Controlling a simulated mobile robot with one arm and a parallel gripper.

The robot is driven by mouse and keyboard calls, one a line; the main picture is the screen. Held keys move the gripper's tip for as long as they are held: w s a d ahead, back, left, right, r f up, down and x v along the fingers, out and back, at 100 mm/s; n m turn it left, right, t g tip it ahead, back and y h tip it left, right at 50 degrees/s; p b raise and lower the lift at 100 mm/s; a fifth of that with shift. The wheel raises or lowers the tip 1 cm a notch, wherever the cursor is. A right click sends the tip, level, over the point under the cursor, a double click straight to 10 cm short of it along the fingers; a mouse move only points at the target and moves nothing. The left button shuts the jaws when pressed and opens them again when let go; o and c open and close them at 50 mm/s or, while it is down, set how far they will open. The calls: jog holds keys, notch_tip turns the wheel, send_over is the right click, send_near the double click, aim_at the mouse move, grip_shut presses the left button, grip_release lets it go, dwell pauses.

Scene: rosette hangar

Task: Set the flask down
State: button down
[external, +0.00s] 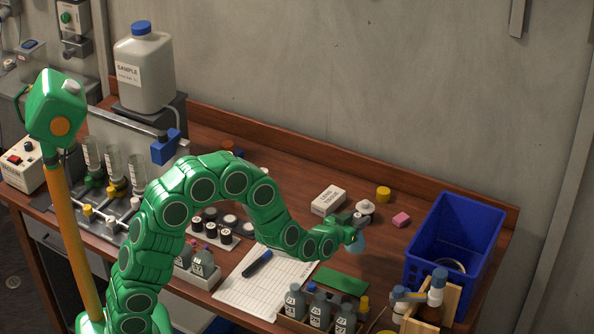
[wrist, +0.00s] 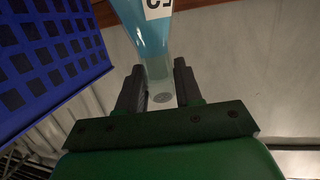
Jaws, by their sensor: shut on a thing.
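My gripper (external: 351,235) is at the end of the green arm, over the right part of the wooden bench (external: 395,262). It is shut on the flask, which shows in the external view as a small pale blue shape (external: 359,243). In the wrist view the dark jaws (wrist: 160,88) close around the clear narrow end of the flask (wrist: 143,35). Blue liquid and part of a white label show above the jaws, and the frame's top edge cuts off the rest. I cannot tell whether the flask touches the bench.
A blue basket (external: 483,222) stands to the right, and also shows in the wrist view (wrist: 45,60). A pink block (external: 401,219), yellow cylinder (external: 383,194) and white box (external: 328,200) lie behind my gripper.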

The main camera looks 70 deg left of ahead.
jog(key=shift+f, duration=2.4)
jog(key=c, duration=0.8)
grip_release()
jog(key=shift+f, duration=0.1)
jog(key=shift+o, duration=0.2)
jog(key=shift+s+d, duration=0.1)
jog(key=shift+s, duration=0.05)
jog(key=v, duration=0.2)
jog(key=shift+s+d+r, duration=0.1)
jog(key=shift+s+r, duration=0.1)
jog(key=shift+r, duration=0.1)
notch_tip(320, 180, up, 7)
jog(key=shift+f, duration=0.1)
